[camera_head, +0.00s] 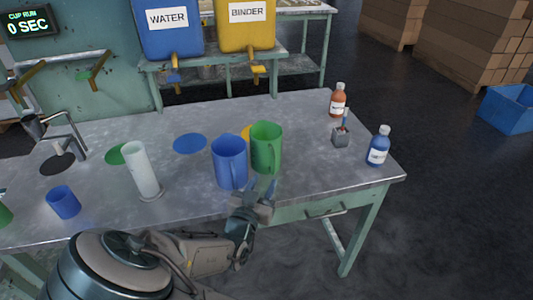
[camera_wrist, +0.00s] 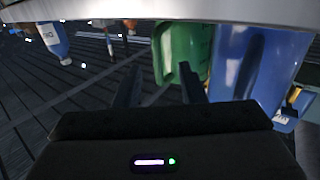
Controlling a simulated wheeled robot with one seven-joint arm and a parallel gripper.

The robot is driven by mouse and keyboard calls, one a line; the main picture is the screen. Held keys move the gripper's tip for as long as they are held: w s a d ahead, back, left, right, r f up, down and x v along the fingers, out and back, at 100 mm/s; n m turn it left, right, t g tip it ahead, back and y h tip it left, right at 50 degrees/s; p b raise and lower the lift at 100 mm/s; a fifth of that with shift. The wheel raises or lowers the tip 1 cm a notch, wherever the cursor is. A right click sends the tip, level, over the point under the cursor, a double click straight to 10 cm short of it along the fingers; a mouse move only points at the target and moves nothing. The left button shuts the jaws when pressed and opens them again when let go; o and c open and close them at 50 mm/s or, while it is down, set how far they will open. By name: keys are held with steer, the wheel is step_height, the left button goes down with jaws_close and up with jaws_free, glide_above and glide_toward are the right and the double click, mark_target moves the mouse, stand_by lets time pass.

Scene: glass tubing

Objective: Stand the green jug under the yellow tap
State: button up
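The green jug (camera_head: 268,145) stands upright on the metal table, just right of a blue jug (camera_head: 230,163). Its handle faces my side. The yellow tap (camera_head: 258,69) hangs from the yellow tank labelled BINDER (camera_head: 245,27), on a stand behind the table. My gripper (camera_head: 260,187) is at the table's near edge, in front of both jugs. In the wrist view, which looks upside down, my gripper (camera_wrist: 160,86) is open with nothing between its fingers. The green jug (camera_wrist: 182,50) and its handle are close to the right finger there, contact unclear.
A yellow disc (camera_head: 246,132) is partly hidden behind the jugs. A glass tube (camera_head: 140,170), blue cup (camera_head: 63,202) and metal tap stand left. A blue bottle (camera_head: 379,147), brown bottle (camera_head: 338,101) and small grey holder (camera_head: 341,138) stand right. A blue tank (camera_head: 168,30) labelled WATER is beside BINDER.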

mark_target(272, 168)
steer(key=x, duration=0.5)
steer(key=shift+d+r, duration=0.1)
steer(key=shift+d, duration=0.15)
jaws_close()
steer(key=shift+r, duration=0.1)
